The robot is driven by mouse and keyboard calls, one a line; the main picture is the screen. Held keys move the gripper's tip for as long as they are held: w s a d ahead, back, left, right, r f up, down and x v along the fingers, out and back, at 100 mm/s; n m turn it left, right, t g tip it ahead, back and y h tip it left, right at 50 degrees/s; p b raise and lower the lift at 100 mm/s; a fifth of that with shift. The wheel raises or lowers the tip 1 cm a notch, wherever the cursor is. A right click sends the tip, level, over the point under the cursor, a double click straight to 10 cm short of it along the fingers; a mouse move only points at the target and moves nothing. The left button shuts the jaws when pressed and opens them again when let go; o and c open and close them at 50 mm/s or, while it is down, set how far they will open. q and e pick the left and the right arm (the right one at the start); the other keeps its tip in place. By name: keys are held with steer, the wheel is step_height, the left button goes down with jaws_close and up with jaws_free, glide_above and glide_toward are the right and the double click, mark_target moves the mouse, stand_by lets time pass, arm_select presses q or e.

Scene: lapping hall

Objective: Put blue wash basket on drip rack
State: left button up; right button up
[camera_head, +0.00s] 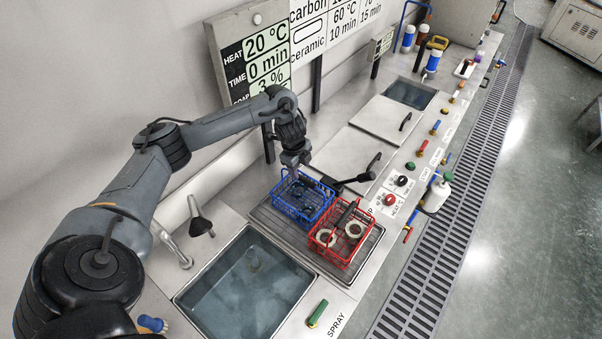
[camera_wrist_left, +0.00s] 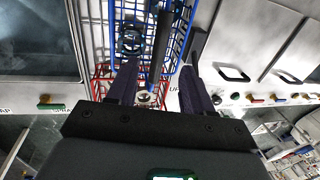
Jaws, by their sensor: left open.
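The blue wash basket (camera_head: 318,207) is a wire basket with dark round parts inside. It appears to sit on the dark drip rack (camera_head: 265,217), beside the red wire basket (camera_head: 345,255), which holds pale rings. My left gripper (camera_head: 296,166) is just above the blue basket's back edge. In the left wrist view the left gripper (camera_wrist_left: 157,82) has its fingers apart, with the blue basket (camera_wrist_left: 188,22) ahead and its dark handle bar (camera_wrist_left: 163,38) between them in the picture. I cannot tell whether they touch it. My right gripper is out of view.
A water-filled sink (camera_head: 245,275) with a tap (camera_head: 178,250) lies in front of the rack. A black lever (camera_head: 355,181) stands close behind the baskets. Lidded tanks (camera_head: 350,155) and an open tank (camera_head: 410,94) lie farther back. Knobs line the right edge.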

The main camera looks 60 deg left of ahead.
arm_select(q)
steer(key=r, duration=0.2)
steer(key=r+p, duration=0.1)
steer(key=r, duration=0.1)
steer(key=shift+s+d+r, duration=0.1)
steer(key=shift+s+d, duration=0.05)
steer(key=shift+s, duration=0.25)
